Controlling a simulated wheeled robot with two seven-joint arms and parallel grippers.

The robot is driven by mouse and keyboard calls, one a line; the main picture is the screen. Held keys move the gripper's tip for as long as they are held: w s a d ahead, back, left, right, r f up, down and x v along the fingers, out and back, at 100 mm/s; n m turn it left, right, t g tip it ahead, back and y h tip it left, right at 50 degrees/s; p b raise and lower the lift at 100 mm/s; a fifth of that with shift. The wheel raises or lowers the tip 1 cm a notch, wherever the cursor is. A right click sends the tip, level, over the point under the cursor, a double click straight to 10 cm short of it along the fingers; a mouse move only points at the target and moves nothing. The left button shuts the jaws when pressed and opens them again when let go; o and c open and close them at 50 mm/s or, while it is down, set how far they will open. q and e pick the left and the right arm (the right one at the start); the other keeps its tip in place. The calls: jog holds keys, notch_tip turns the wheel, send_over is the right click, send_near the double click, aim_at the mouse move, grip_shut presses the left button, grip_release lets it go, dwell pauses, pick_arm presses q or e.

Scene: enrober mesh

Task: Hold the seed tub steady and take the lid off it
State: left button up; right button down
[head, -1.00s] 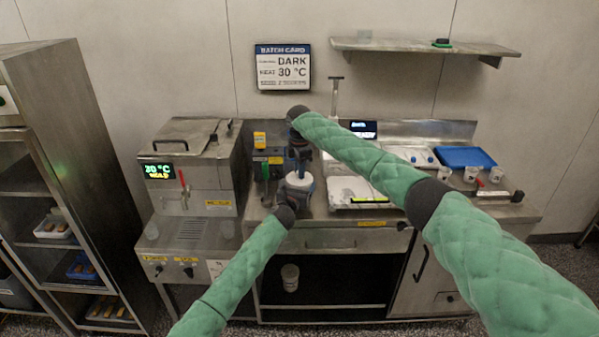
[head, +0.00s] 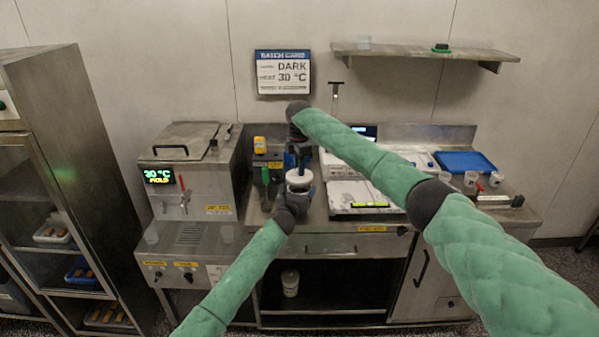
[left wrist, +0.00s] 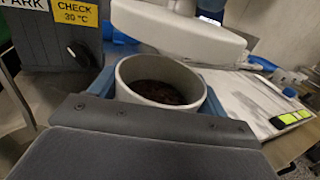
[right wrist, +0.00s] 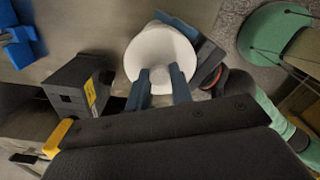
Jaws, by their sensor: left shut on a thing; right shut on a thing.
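The seed tub (left wrist: 127,82) is a round, pale, open-topped tub with dark contents, seen in the left wrist view. My left gripper (head: 297,194) is shut on it, with blue fingers along its sides. The white lid (left wrist: 180,28) is off the rim, tilted a little and hanging above the tub's far side. My right gripper (right wrist: 161,84) is shut on the lid, which also shows in the right wrist view (right wrist: 158,48). In the head view the lid (head: 299,177) and my left gripper hide most of the tub.
A dark box with a yellow label (left wrist: 75,14) stands close behind the tub on the left. A green-handled tool (head: 265,175) is left of the grippers. A pale board (head: 352,193) lies on the right. A steel tank (head: 190,165) is farther left.

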pick_arm(q)
jog(key=o, duration=1.4)
jog(key=shift+o, duration=0.2)
